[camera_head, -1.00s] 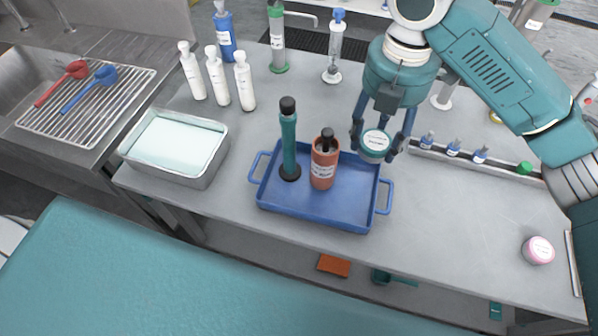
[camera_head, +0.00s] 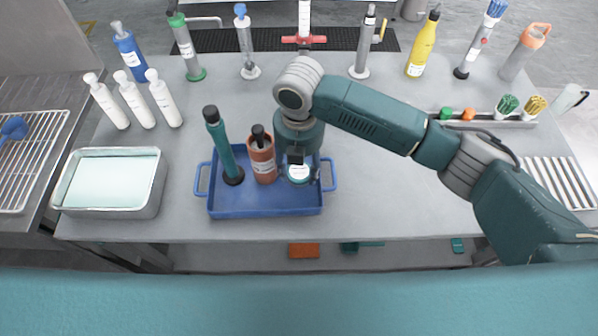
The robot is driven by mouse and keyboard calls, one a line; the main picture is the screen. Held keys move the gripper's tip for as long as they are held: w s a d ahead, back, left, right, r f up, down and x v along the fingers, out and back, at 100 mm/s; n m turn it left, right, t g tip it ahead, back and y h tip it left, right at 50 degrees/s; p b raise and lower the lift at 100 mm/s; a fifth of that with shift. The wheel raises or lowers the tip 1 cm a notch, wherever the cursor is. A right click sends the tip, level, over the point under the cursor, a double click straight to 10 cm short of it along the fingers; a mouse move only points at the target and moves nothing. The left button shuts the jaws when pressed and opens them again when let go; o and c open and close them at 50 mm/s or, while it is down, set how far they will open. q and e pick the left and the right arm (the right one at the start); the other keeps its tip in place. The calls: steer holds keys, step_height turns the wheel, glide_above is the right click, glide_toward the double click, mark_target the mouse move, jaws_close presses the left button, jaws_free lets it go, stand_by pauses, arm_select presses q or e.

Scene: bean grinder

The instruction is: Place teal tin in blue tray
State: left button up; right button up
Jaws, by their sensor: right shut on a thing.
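The teal tin (camera_head: 299,173) has a white label on its lid. My right gripper (camera_head: 299,180) is shut on it, over the right part of the blue tray (camera_head: 265,211). I cannot tell whether the tin touches the tray floor. The tray has a handle at each side and holds a teal grinder-like cylinder with a black top (camera_head: 224,146) and a brown bottle with a black cap (camera_head: 262,156), both left of the tin. My left gripper is not in view.
A metal pan (camera_head: 110,208) stands left of the tray. White bottles (camera_head: 134,99) stand behind the pan. Several bottles and stands line the back, including a yellow bottle (camera_head: 422,45). A rack (camera_head: 487,122) with small items lies at the right.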

mark_target(299, 171)
steer(key=shift+f, duration=1.5)
steer(key=shift+f, duration=0.1)
steer(key=o, duration=1.2)
step_height(299, 171, up, 12)
steer(key=shift+r+b, duration=0.15)
steer(key=shift+b, duration=0.9)
